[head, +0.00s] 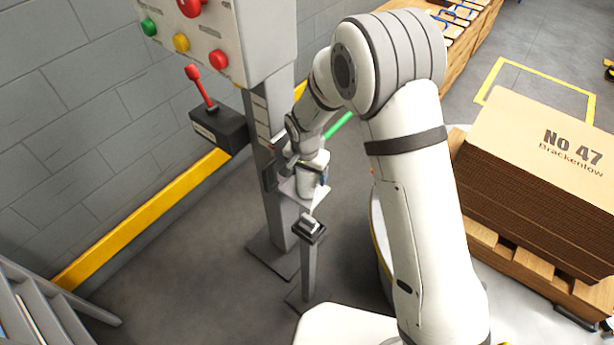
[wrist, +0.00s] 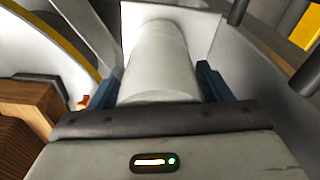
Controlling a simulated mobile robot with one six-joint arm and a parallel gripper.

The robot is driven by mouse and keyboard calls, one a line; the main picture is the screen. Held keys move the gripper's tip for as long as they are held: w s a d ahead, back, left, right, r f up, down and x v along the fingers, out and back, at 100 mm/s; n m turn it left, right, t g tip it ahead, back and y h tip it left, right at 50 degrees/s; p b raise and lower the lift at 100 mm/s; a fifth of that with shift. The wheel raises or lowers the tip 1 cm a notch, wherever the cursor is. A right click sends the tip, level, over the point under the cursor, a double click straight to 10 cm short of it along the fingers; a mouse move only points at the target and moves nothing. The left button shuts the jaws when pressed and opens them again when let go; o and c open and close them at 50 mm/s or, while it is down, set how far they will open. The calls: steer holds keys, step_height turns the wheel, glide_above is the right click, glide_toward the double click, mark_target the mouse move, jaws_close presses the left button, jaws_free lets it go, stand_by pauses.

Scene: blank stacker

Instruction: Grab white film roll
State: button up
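The white film roll (wrist: 160,65) fills the middle of the wrist view, its rounded near end close to the dark front edge of my gripper. My gripper (wrist: 160,84) has one blue finger on each side of the roll. The fingers lie very near its sides, and I cannot tell whether they touch it. In the head view the white roll (head: 313,175) stands on a small pale plate (head: 308,192). My gripper (head: 300,165) is at the roll, partly hidden by my arm's wrist.
A grey post with a control box (head: 220,45) and a red-handled lever box (head: 218,128) stands left of my gripper. A short post (head: 309,255) is just below. Stacked cardboard (head: 540,150) on a pallet is at right.

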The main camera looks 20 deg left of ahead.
steer(key=c, duration=1)
steer(key=shift+o, duration=0.2)
steer(key=shift+r, duration=0.15)
